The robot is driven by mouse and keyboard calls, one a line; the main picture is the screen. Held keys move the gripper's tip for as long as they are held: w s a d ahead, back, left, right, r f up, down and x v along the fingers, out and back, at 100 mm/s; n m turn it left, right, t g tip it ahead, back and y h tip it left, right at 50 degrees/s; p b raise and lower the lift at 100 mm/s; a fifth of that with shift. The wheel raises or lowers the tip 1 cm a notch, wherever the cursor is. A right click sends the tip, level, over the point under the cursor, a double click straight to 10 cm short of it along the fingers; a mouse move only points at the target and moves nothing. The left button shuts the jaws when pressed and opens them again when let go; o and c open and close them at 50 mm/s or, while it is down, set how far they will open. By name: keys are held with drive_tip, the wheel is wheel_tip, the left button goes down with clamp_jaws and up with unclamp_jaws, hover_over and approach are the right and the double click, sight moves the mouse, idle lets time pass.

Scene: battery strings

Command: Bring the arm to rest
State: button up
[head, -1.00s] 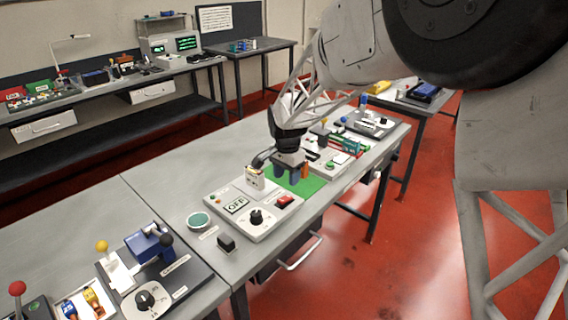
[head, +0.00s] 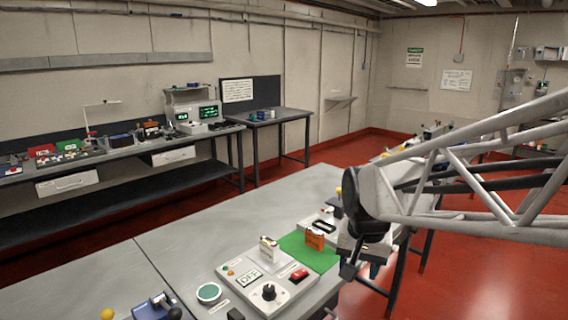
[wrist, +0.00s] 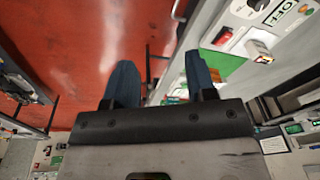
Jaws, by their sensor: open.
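My gripper (head: 360,268) is in the head view at the right, near the front edge of the grey bench (head: 205,238). In the wrist view its two blue fingers (wrist: 160,75) are wide apart, with red floor and nothing held between them. An orange block (head: 315,239) stands on the green mat (head: 322,261), to the left of my gripper and apart from it. The mat also shows in the wrist view (wrist: 222,64). Part of the bench behind my gripper is hidden by my arm.
A control panel (head: 247,296) with a black knob, a red switch and an OFF display lies left of the mat. More devices sit behind my gripper. Red floor (head: 480,270) lies open at the right.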

drive_tip(key=s+d+n+t, duration=0.1)
drive_tip(key=s+d+n, duration=0.2)
drive_tip(key=s, duration=1.3)
drive_tip(key=shift+d+f, duration=0.2)
